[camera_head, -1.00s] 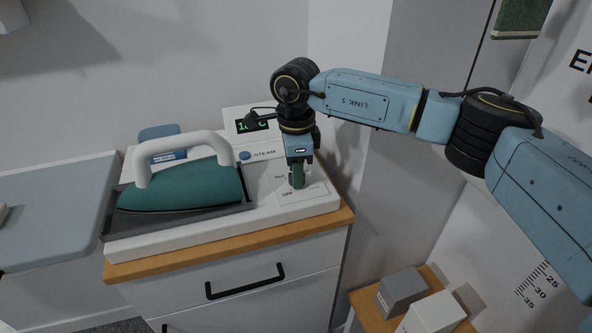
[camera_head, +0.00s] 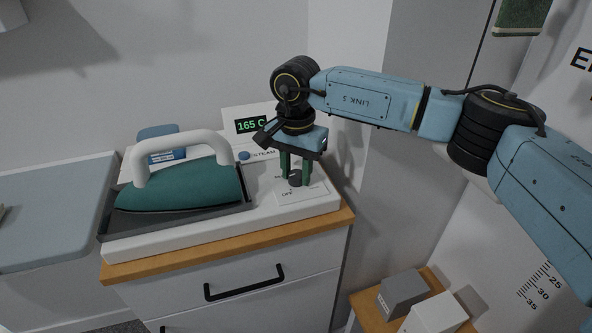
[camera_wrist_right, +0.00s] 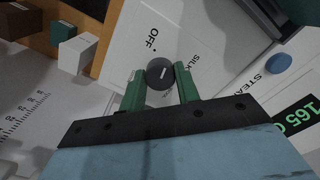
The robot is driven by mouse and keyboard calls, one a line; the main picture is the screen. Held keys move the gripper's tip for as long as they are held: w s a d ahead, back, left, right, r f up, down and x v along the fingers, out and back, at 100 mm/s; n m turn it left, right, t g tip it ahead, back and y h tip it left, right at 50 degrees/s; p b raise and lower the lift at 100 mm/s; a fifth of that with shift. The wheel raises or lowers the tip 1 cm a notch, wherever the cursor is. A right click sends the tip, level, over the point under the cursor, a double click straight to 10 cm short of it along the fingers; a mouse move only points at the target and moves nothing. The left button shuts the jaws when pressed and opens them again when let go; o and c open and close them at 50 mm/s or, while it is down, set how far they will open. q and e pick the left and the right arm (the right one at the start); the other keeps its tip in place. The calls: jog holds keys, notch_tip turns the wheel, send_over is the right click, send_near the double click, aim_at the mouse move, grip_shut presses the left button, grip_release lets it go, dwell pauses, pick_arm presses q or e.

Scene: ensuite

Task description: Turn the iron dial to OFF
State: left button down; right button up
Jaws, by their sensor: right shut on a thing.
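The iron dial (camera_head: 295,181) is a small dark round knob with a white mark, on a white panel. It shows clearly in the right wrist view (camera_wrist_right: 160,73), near the printed OFF and SILK labels. I cannot tell exactly which label the mark points at. My right gripper (camera_head: 296,175) points down over the panel, its green fingers on both sides of the dial and shut on it; the fingers also show in the wrist view (camera_wrist_right: 159,75). The teal iron (camera_head: 182,186) with a white handle rests in a grey tray on the white station (camera_head: 180,235). My left gripper is not in view.
A display (camera_head: 252,125) reads 165 C, with a blue STEAM button (camera_head: 244,155) below. The station stands on a wood-topped drawer cabinet (camera_head: 230,250). A wall rises close to the right. Grey and white boxes (camera_head: 402,291) sit on a low wooden surface at lower right.

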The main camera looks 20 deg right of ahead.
jog(key=shift+r+n, duration=0.1)
jog(key=shift+n, duration=2)
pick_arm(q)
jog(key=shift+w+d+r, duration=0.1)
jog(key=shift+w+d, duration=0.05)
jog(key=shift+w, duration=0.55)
pick_arm(e)
jog(key=shift+n, duration=1.1)
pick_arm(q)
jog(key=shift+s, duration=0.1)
pick_arm(e)
jog(key=o, duration=1)
